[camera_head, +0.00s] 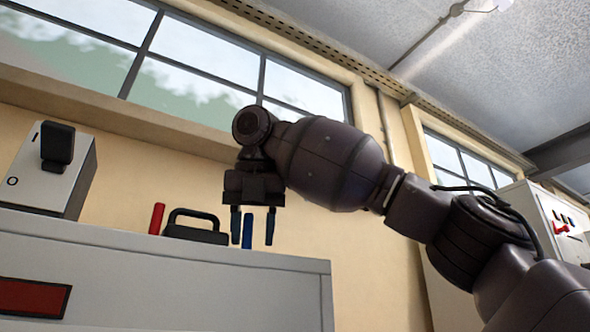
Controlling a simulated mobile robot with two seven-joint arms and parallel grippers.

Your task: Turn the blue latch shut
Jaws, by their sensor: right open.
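The blue latch (247,231) shows as a small upright blue piece on top of the grey cabinet (200,272), near its right end. My right gripper (253,242) points down with its two dark fingers apart. In this view one finger is on each side of the blue piece, nearer the left finger. I cannot tell whether the fingers are level with it in depth or touch it. The lower end of the blue piece meets the cabinet's top edge. My left gripper is not in view.
A black handle (197,217) and an upright red piece (157,218) stand left of the latch. A grey switch box (40,182) with a black lever stands farther left. A wall with windows lies behind. Another cabinet (545,225) stands at the far right.

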